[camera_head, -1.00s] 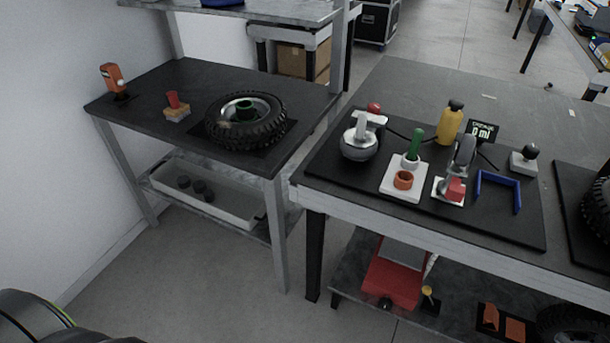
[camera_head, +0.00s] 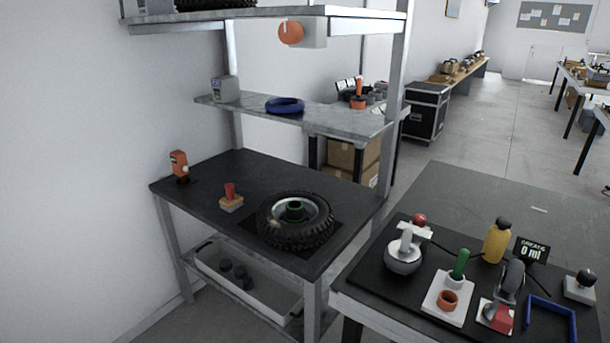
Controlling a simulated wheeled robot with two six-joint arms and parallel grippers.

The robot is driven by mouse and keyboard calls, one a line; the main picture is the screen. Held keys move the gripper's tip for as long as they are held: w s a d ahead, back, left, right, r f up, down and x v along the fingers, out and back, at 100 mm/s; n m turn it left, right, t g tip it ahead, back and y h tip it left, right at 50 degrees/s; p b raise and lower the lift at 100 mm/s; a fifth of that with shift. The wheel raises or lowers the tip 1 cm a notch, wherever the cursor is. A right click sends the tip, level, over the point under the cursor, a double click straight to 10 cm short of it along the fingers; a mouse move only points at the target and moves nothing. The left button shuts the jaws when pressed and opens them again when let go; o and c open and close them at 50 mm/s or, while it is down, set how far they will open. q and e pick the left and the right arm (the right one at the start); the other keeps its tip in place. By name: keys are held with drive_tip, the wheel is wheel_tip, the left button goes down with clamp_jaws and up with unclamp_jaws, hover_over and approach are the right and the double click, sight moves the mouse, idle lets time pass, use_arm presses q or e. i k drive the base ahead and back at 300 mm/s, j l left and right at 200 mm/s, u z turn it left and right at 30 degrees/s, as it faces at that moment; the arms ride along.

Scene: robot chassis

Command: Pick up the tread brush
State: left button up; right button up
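A small brush with a red upright handle and a tan block (camera_head: 231,203), which looks like the tread brush, stands on the dark top of the left workbench (camera_head: 262,172). It sits to the left of a black tire with a metal rim (camera_head: 296,220), apart from it. Neither of my grippers shows in the head view.
An orange tool (camera_head: 180,166) stands at the bench's left corner. Shelves above hold a blue ring (camera_head: 285,105) and a grey box (camera_head: 225,89). A white bin (camera_head: 262,295) sits below. The right table's black mat (camera_head: 372,272) carries several tools. Floor shows at the right.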

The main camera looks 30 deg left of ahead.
sight(231, 201)
drive_tip(key=u, duration=1.4)
